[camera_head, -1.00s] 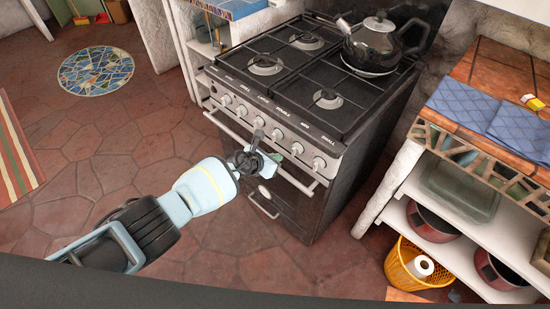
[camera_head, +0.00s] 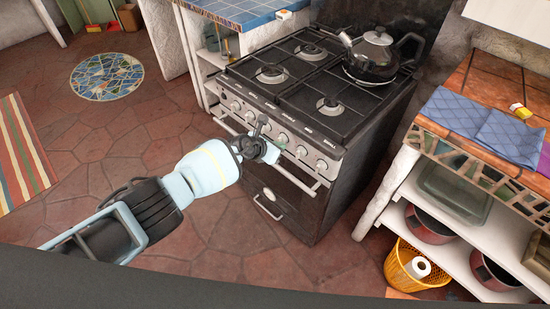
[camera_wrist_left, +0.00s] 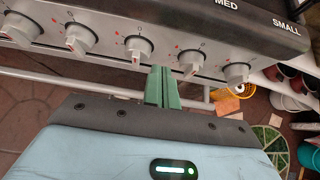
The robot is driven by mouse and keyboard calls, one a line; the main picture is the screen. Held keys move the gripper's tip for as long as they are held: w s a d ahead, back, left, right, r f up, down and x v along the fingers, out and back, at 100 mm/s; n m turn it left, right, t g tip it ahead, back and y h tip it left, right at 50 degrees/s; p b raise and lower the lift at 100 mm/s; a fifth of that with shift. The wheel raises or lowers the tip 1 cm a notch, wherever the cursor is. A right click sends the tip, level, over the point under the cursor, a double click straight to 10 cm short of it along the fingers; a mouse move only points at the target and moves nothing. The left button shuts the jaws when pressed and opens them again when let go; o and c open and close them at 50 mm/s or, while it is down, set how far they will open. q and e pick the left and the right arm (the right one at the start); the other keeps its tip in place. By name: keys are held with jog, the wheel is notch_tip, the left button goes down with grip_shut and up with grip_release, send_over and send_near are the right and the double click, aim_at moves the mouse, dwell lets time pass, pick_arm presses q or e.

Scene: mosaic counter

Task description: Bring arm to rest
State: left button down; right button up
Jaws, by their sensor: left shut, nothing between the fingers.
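My left arm reaches in from the lower left in the head view. Its gripper (camera_head: 270,150) is in front of the stove's (camera_head: 318,97) knob panel. In the left wrist view the two green fingers (camera_wrist_left: 162,88) are together with nothing between them. They point at the row of knobs, just below a white knob (camera_wrist_left: 139,50); I cannot tell whether they touch the panel. The oven door handle bar (camera_wrist_left: 60,78) runs behind the fingers. My right gripper is not in view.
A black kettle (camera_head: 374,57) stands on the back right burner. To the right is a shelf unit with a blue cloth (camera_head: 485,125) on top and a yellow basket (camera_head: 403,267) below. The tiled floor (camera_head: 230,240) left of the stove is clear, with a round mosaic (camera_head: 107,76) farther back.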

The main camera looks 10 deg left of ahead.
pick_arm(q)
jog(key=shift+w+d+r, duration=0.1)
jog(key=shift+d+r, duration=0.1)
jog(key=shift+r, duration=0.4)
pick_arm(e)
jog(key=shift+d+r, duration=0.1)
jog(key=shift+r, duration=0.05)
pick_arm(q)
jog(key=s+d+f+n+t+h, duration=0.1)
jog(key=s+d+f+n, duration=0.25)
jog(key=s+n, duration=0.6)
jog(key=s+d+f+n+t+h, duration=0.15)
jog(key=s+f+n, duration=0.25)
jog(key=s+n, duration=0.5)
jog(key=s+a+n+y, duration=0.2)
jog(key=s+a+n, duration=0.4)
jog(key=s, duration=0.4)
jog(key=s+a+n+g+y, duration=0.1)
jog(key=s+a+n+y, duration=0.1)
jog(key=s+a+n, duration=0.5)
jog(key=s+a+n+g+y+p, duration=0.1)
jog(key=s+a+n+y, duration=0.2)
jog(key=s+a+n, duration=0.4)
jog(key=s+n, duration=0.3)
jog(key=s, duration=0.4)
jog(key=shift+f, duration=0.4)
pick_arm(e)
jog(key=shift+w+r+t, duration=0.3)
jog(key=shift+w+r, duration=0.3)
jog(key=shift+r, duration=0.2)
